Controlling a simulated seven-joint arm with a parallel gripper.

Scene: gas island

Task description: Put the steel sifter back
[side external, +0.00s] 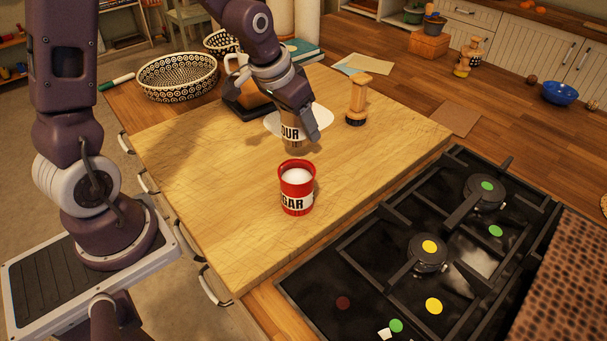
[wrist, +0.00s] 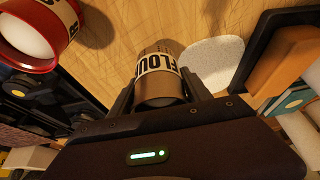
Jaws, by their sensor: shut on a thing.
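The steel sifter, a metallic, brownish cylinder with a white FLOUR label, is below my gripper in the side view (side external: 292,144). It also shows between the fingers in the wrist view (wrist: 162,88). My gripper (side external: 300,130) is shut on it, with one finger on each side in the wrist view (wrist: 160,84). I cannot tell whether its base touches the wooden board (side external: 225,215) or hangs just above it. A white round plate (side external: 318,117) lies just behind it, partly hidden by my gripper.
A red SUGAR canister (side external: 297,198) with white contents stands in front of the sifter. A wooden-handled brush (side external: 357,100) stands to the right. A patterned basket (side external: 178,83) is at the back left, and a black gas hob (side external: 390,270) at the front right. The board's left part is clear.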

